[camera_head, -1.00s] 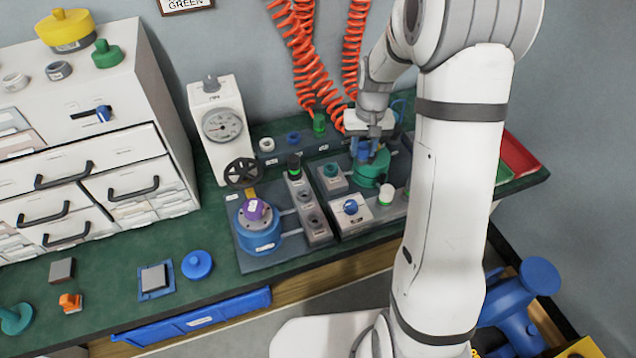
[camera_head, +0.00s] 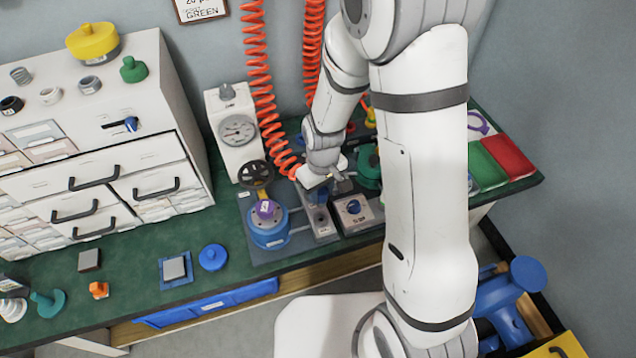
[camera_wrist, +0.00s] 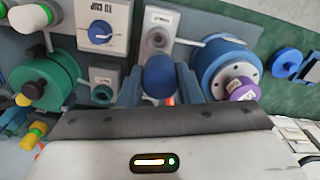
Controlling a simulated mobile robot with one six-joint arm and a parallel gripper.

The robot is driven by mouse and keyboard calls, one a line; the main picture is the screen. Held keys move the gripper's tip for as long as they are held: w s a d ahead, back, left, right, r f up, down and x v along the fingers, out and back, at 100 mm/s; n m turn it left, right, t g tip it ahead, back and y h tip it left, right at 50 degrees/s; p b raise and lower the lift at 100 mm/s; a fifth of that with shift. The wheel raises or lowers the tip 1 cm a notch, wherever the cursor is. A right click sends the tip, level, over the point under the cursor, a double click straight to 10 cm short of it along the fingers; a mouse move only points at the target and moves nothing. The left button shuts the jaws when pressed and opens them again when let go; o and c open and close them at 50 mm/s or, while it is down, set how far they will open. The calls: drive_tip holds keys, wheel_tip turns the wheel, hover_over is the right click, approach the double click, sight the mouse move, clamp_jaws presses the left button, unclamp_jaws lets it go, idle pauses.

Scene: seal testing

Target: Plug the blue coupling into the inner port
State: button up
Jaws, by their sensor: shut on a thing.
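My gripper (camera_wrist: 158,88) is shut on the blue coupling (camera_wrist: 159,74), whose rounded blue end shows between the two fingers in the wrist view. In the head view my gripper (camera_head: 332,188) is over the grey port block (camera_head: 322,232), right of the blue vessel. The coupling cannot be made out clearly there. The wrist view shows one round dark port (camera_wrist: 157,40) on the block, with the coupling just below it in the picture. The coupling and fingers cover the block beyond that, so I cannot tell whether the coupling touches a port.
On the other side are a panel with a blue knob (camera_wrist: 100,32) and a green vessel (camera_wrist: 45,83). An orange coiled hose (camera_head: 262,100) hangs behind my gripper.

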sight(321, 203)
drive_tip(key=shift+f+b, duration=1.9)
drive_tip(key=shift+f, duration=0.85)
drive_tip(key=shift+w+d+f+b, duration=0.1)
drive_tip(key=shift+w+f+b, duration=0.05)
drive_tip(key=shift+f+b, duration=1.3)
drive_tip(key=o, duration=1.1)
drive_tip(key=shift+r, duration=0.1)
drive_tip(key=shift+r, duration=0.3)
wheel_tip(321, 203, up, 7)
drive_tip(key=shift+r+p, duration=0.1)
drive_tip(key=shift+p, duration=0.4)
